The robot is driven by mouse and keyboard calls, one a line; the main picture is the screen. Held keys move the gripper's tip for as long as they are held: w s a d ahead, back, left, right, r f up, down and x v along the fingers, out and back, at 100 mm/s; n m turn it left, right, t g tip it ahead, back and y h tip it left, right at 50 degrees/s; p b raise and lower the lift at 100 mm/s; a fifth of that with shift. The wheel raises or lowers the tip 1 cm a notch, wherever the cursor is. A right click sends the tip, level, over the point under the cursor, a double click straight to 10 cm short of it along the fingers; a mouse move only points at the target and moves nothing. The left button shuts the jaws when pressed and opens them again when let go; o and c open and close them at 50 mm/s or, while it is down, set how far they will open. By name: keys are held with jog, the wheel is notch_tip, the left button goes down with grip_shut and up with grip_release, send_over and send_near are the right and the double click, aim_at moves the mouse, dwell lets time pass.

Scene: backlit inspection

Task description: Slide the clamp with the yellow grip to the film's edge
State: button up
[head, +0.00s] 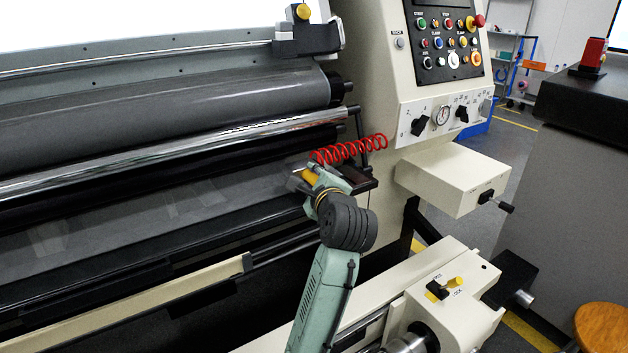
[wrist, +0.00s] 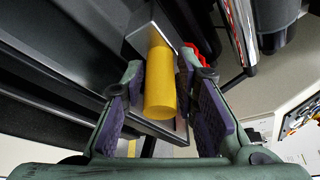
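A yellow cylindrical grip (wrist: 160,85) on a grey metal clamp block stands between the two purple-padded fingers of my gripper (wrist: 165,95) in the wrist view. The fingers are apart, with a narrow gap showing beside the grip; firm contact is not visible. In the head view, my gripper (head: 308,178) is at the right end of the dark lower bar, and the yellow grip (head: 311,177) is partly hidden by it. A grey translucent sheet, seemingly the film (head: 150,205), stretches left from there. Its exact right edge is unclear behind my gripper.
A red coiled hose (head: 350,150) hangs just behind my gripper. A shiny roller (head: 180,150) runs above the sheet. Another block with a yellow knob (head: 300,12) sits on the upper rail. The control cabinet (head: 440,90) and a cream box (head: 455,180) stand to the right.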

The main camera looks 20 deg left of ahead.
grip_shut()
dwell(0.4)
jog(key=w+d, duration=0.2)
jog(key=w+d+p, duration=0.1)
jog(key=w+d, duration=0.1)
jog(key=w, duration=0.1)
jog(key=w+d+p, duration=0.1)
jog(key=w+d, duration=0.1)
jog(key=w, duration=0.1)
jog(key=shift+d, duration=0.1)
jog(key=shift+o, duration=2)
grip_release()
jog(key=shift+s, duration=0.1)
